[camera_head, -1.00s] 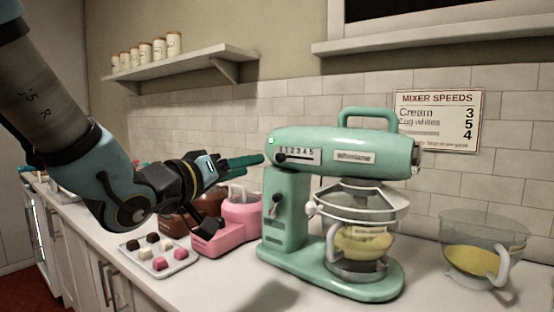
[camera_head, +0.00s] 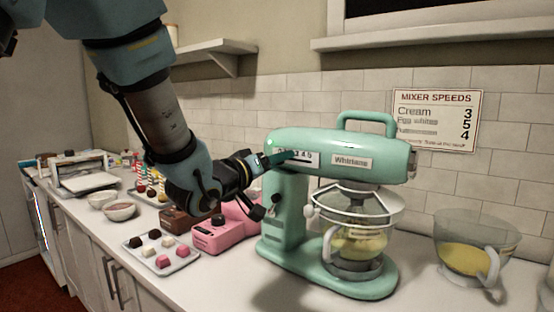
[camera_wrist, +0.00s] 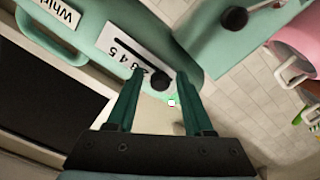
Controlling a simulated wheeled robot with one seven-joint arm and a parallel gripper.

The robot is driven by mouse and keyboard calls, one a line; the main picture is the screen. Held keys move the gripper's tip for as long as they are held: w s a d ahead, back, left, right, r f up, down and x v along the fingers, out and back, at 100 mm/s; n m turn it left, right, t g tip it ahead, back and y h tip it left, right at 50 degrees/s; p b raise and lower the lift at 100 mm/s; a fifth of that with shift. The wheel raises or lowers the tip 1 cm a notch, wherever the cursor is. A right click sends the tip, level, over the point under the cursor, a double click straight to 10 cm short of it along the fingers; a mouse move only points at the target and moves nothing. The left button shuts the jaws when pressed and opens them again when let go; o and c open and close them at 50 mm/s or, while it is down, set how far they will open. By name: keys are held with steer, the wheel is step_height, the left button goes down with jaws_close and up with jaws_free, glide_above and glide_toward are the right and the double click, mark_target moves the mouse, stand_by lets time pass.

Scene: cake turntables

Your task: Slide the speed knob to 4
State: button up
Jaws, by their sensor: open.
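The mint-green mixer (camera_head: 378,150) stands on the counter. Its white speed scale (camera_head: 308,156) is on the side of the head, and the numbers 3, 4 and 5 show beyond my fingers. The dark round speed knob (camera_wrist: 161,82) shows in the wrist view at the low-number end of the slot, near 1. My gripper (camera_wrist: 159,73) is open, with one green finger on each side of the knob. I cannot tell whether either finger touches it. In the head view my gripper (camera_head: 284,157) covers the knob and the low numbers.
A wall sign (camera_head: 435,119) lists mixer speeds, Cream 3, Egg whites 5 and a blurred line 4. A glass bowl (camera_head: 335,240) sits under the mixer head. A pink machine (camera_head: 222,235) and a tray of sweets (camera_head: 183,262) stand left. A jug (camera_head: 490,240) stands right.

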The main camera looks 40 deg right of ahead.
jaws_close()
stand_by(0.4)
stand_by(1.0)
